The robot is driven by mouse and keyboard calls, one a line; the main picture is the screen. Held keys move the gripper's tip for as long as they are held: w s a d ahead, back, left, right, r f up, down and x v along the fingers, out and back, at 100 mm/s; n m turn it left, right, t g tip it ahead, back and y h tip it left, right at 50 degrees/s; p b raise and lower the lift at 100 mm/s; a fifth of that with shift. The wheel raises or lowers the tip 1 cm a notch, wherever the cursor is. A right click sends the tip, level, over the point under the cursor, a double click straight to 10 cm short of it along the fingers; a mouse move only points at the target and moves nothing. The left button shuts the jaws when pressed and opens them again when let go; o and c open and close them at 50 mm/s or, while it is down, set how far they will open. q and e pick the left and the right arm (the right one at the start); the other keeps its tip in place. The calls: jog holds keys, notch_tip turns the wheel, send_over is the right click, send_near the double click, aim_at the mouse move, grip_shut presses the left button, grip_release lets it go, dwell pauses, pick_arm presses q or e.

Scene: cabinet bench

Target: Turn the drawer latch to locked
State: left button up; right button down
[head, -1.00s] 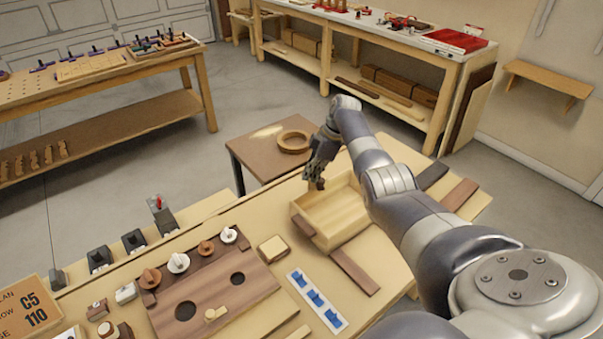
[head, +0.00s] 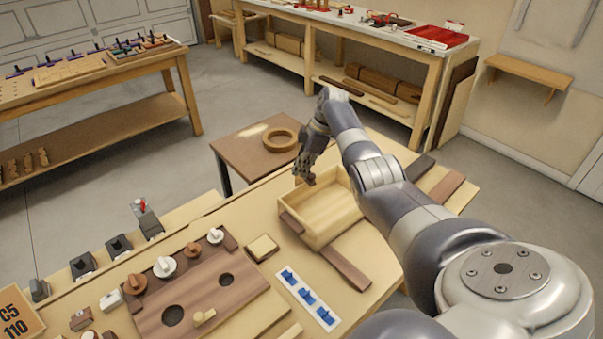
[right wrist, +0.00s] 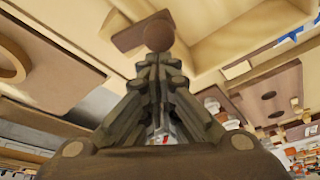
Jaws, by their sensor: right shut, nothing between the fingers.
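The pale wooden drawer box (head: 322,236) lies on the bench in the head view. A brown latch bar (right wrist: 126,38) with a round knob (right wrist: 159,35) shows against pale wood in the right wrist view. My right gripper (head: 306,178) is at the far left corner of the box in the head view, pointing down. In the right wrist view, its fingers (right wrist: 158,62) are shut and empty, with the tips right at the knob. I cannot tell whether they touch it. The gripper hides most of the latch in the head view. My left gripper is not in view.
A brown board (head: 205,300) with knobs and holes lies left of the box. A white strip with blue switches (head: 308,297) lies in front. A dark side table (head: 245,155) with a wooden ring (head: 281,139) stands beyond. Brown slats flank the box.

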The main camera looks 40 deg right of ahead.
jog(key=shift+w+d+b, duration=0.2)
jog(key=shift+b, duration=0.5)
jog(key=shift+a+r, duration=0.1)
notch_tip(320, 180, up, 10)
jog(key=shift+a, duration=0.15)
dwell(0.4)
dwell(0.5)
